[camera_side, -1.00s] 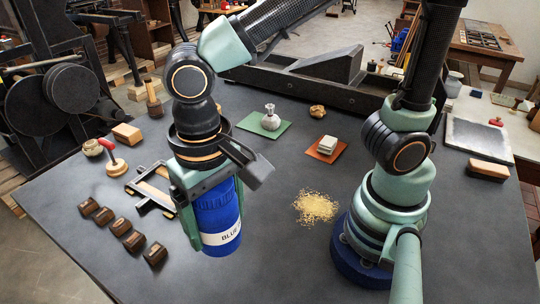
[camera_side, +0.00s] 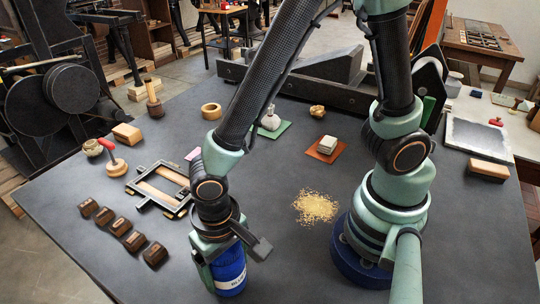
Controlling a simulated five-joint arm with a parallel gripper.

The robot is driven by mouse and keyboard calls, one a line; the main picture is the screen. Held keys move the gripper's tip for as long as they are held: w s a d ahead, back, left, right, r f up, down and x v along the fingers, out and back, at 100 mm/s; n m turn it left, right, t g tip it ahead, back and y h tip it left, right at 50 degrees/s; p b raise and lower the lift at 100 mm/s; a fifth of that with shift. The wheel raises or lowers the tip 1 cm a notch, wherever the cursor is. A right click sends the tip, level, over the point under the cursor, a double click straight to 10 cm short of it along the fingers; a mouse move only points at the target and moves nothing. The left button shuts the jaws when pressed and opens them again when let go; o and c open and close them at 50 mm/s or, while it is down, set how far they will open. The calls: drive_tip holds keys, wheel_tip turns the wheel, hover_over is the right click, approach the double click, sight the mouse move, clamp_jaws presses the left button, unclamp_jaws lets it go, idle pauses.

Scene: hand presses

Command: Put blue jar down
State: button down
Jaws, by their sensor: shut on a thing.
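The blue jar (camera_side: 231,272) has a white label with dark letters, partly readable. It is upright in my gripper (camera_side: 222,268), which is shut around it. My gripper comes down from above and covers the jar's top and left side. The jar is low over the front middle of the dark tabletop (camera_side: 300,265). I cannot tell whether its base touches the table.
A dark frame (camera_side: 160,187) and several brown wooden blocks (camera_side: 122,226) lie to the left. A pile of golden grains (camera_side: 315,207) is to the right.

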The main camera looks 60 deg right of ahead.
drive_tip(key=shift+f, duration=0.9)
drive_tip(key=shift+f, duration=0.15)
unclamp_jaws()
